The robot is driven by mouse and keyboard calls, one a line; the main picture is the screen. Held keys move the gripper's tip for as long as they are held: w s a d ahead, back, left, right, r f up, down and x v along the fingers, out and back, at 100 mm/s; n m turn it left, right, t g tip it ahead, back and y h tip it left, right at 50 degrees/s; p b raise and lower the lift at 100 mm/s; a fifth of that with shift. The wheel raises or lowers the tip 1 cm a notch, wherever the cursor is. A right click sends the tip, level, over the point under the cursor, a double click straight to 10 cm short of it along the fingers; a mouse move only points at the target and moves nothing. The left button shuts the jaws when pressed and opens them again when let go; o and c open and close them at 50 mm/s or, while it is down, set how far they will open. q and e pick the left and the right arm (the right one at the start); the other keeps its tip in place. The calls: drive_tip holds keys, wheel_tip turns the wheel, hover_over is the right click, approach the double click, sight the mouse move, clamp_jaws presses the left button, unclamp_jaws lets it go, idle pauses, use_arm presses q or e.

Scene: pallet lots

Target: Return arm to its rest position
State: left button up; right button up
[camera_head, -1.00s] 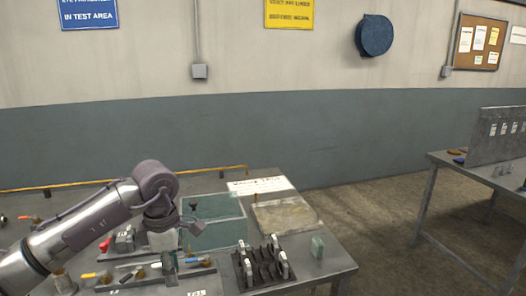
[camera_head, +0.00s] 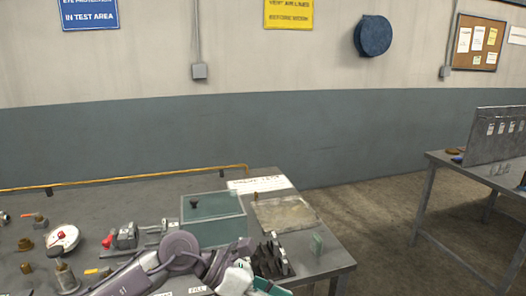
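My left arm comes in from the bottom left and lies low over the front of the metal bench (camera_head: 110,200). My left gripper (camera_head: 262,284) is at the bottom edge, in front of the black rack (camera_head: 274,258). Its fingers are partly cut off by the frame, so whether it is open or shut does not show. The arm hides part of the rack and the bench front. My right gripper is not in view.
Valve fittings (camera_head: 62,238) are at left. A second table (camera_head: 470,175) stands across a floor gap.

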use_arm(q)
drive_tip(key=s+d+r+n+t+h, duration=0.2)
drive_tip(key=d+r+n+t+h, duration=0.15)
drive_tip(key=r+n+h, duration=0.35)
drive_tip(key=w+a+r+n+t, duration=0.4)
drive_tip(key=a+n+t, duration=0.2)
drive_tip(key=n+t, duration=0.7)
drive_tip(key=a+f+n+t+y, duration=0.1)
drive_tip(key=a+f+n+y, duration=1.6)
drive_tip(key=n, duration=0.5)
drive_tip(key=s+a+f+n+g+y, duration=0.1)
drive_tip(key=s+a+f+n+g, duration=0.15)
drive_tip(key=s+f+g, duration=0.6)
drive_tip(key=s+a+f+n+g+y, duration=0.15)
drive_tip(key=s+f+n+g, duration=0.25)
drive_tip(key=s+f, duration=0.85)
drive_tip(key=s+f+g, duration=0.1)
drive_tip(key=s+f, duration=0.1)
drive_tip(key=f, duration=1)
drive_tip(key=s+f, duration=0.2)
drive_tip(key=f, duration=1)
drive_tip(key=s+a+f+g, duration=0.1)
drive_tip(key=s+a+f, duration=0.2)
drive_tip(key=s+f, duration=1.1)
drive_tip(key=shift+s+a+f+g, duration=0.15)
drive_tip(key=shift+s+f+g, duration=0.2)
drive_tip(key=shift+s, duration=0.9)
